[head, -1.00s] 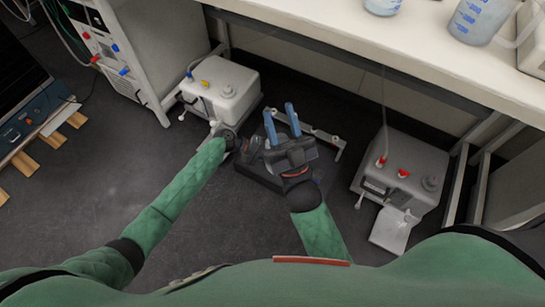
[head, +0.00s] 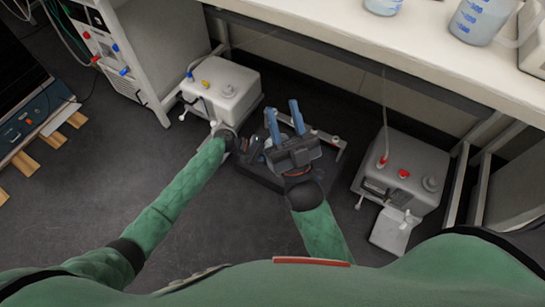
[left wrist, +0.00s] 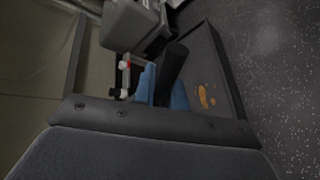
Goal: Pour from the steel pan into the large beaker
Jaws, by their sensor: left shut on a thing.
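In the head view my right gripper (head: 284,112) points toward the bench, its two blue fingers apart with nothing seen between them. My left gripper (head: 254,146) is low beside it, mostly dark and small. In the left wrist view my left gripper (left wrist: 165,88) has its blue fingers closed around a black handle (left wrist: 172,68). The rest of the held thing cannot be made out, and no steel pan body shows clearly. A large beaker (head: 478,22) with blue markings stands on the bench at the top right, away from both grippers.
A second marked vessel (head: 383,4) is cut off at the top edge of the head view. The white bench (head: 400,40) spans the upper right. White boxes with coloured fittings stand below, at left (head: 222,88) and right (head: 402,175).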

